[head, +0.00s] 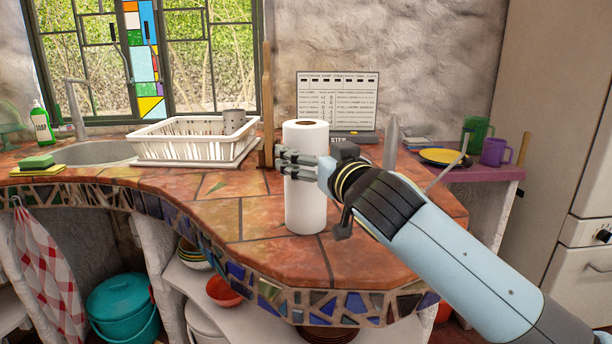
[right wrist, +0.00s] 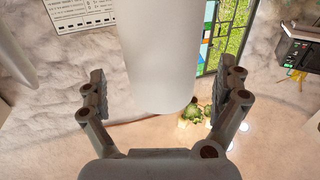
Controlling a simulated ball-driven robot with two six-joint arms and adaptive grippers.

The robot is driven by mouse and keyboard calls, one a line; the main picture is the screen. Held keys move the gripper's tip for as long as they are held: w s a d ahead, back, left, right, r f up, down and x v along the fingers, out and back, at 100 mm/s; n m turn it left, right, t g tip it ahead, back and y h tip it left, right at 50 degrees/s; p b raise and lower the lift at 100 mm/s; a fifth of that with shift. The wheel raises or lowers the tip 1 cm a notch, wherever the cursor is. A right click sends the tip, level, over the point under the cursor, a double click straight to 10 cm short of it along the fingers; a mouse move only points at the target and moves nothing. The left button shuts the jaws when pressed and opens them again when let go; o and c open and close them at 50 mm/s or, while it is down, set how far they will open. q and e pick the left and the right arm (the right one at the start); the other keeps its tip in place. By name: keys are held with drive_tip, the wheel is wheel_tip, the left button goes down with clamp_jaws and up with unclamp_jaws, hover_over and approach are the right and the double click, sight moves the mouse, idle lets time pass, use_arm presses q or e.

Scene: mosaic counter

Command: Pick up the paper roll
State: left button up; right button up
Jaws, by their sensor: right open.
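The white paper roll (head: 305,205) stands upright on the orange tiled counter (head: 215,215), near its rounded front edge. My right gripper (head: 283,163) reaches it from the right at upper-middle height, and its fingers cross in front of the roll in the head view. In the right wrist view the roll (right wrist: 163,55) sits between the two spread fingers of the open gripper (right wrist: 168,92), with a visible gap on each side. The fingers partly hide the roll's upper half in the head view. My left gripper is not in view.
A white dish rack (head: 190,150) with a grey cup stands behind left, beside the sink (head: 100,152). A wooden post (head: 267,110) and a calendar (head: 337,98) are behind the roll. A purple shelf (head: 470,172) with mugs and a yellow plate is at right. The counter left of the roll is clear.

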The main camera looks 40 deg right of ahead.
drive_tip(key=x, duration=0.4)
drive_tip(key=shift+w+f, duration=0.2)
drive_tip(key=shift+f, duration=0.05)
drive_tip(key=c, duration=1.6)
